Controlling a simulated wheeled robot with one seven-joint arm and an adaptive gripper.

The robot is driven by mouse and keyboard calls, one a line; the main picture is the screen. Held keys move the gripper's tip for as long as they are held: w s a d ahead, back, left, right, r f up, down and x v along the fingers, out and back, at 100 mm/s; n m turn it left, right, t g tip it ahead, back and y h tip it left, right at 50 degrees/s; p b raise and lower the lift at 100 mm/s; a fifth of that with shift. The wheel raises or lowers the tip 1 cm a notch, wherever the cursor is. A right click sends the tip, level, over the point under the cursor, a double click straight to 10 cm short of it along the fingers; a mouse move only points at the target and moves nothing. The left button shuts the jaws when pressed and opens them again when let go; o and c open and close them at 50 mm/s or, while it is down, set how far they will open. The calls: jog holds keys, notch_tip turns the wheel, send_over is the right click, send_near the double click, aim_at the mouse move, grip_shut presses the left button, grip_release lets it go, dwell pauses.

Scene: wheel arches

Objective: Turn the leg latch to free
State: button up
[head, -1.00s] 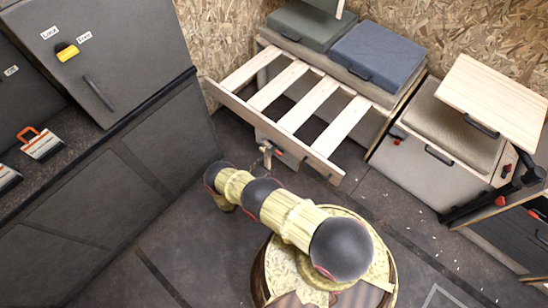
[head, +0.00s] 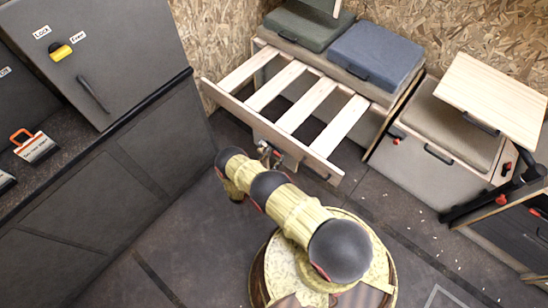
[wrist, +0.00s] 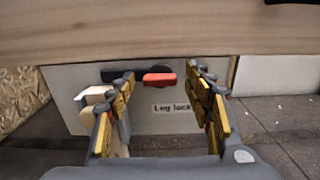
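I cannot tell how far the fingertips are from the panel. In the head view my gripper (head: 268,153) is small at the slatted frame's front edge, and the latch is mostly hidden there.
The slatted bed frame (head: 268,128) projects over the latch; its wooden rail (wrist: 160,34) runs just above my fingers. A grey cabinet (head: 115,60) stands at left. Cushions (head: 372,50) lie behind the slats. A pale box (head: 425,165) stands at right. The floor between is mostly clear.

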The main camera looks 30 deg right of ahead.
jog(key=shift+c, duration=1.2)
grip_shut()
